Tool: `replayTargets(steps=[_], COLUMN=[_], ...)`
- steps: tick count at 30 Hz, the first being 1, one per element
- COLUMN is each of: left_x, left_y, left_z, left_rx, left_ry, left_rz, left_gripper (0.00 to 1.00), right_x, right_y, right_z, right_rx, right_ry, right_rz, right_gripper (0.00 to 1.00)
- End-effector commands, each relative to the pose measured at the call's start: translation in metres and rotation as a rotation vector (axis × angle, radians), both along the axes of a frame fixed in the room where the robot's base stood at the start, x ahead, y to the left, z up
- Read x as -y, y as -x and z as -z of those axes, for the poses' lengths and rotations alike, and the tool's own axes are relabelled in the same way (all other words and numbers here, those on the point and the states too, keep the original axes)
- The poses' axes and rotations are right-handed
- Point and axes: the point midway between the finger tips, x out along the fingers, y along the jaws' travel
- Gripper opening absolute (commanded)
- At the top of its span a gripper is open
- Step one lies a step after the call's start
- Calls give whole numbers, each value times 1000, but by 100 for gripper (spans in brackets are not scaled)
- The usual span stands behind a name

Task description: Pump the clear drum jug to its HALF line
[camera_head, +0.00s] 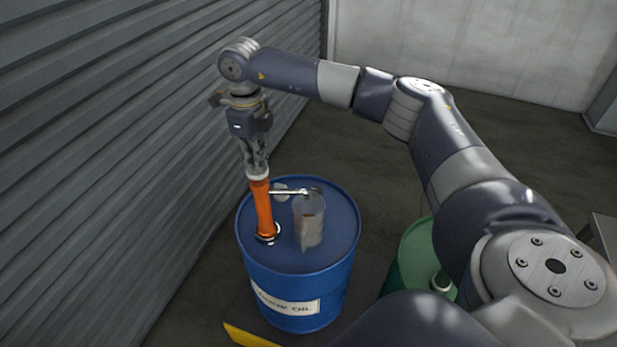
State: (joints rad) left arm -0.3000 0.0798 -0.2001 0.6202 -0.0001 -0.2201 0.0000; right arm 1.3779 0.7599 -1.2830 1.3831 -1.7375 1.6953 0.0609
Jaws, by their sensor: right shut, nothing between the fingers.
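A clear jug (308,226) stands on top of a blue drum (300,262). A little reddish-brown shows inside the jug; its lines and exact level are too small to read. An orange hand pump (264,207) rises from the drum top, left of the jug, with a pale cap (258,173) at its top. A metal spout (290,191) runs from the pump to over the jug. My right gripper (257,168) points down, shut and empty, with its fingertips at the pump's cap; I cannot tell whether they touch it. My left gripper is not in view.
A green drum (411,259) stands to the right, partly hidden by my right arm. A ribbed grey wall (130,150) runs close along the left. A yellow strip (246,336) lies at the bottom. The floor behind the drums is clear.

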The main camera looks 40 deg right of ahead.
Motion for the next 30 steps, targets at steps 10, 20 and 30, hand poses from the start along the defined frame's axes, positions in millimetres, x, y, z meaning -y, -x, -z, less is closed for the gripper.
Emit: replayTargets(steps=[10,20,30], left_x=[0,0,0], left_y=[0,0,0], left_z=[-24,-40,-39], left_rx=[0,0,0], left_ry=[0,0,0], left_rz=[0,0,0], left_gripper=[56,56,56], right_x=[0,0,0], right_y=[0,0,0], right_z=[-36,-61,-61], right_rx=[0,0,1], right_ry=[0,0,-1], right_rz=[0,0,0], right_gripper=[0,0,0])
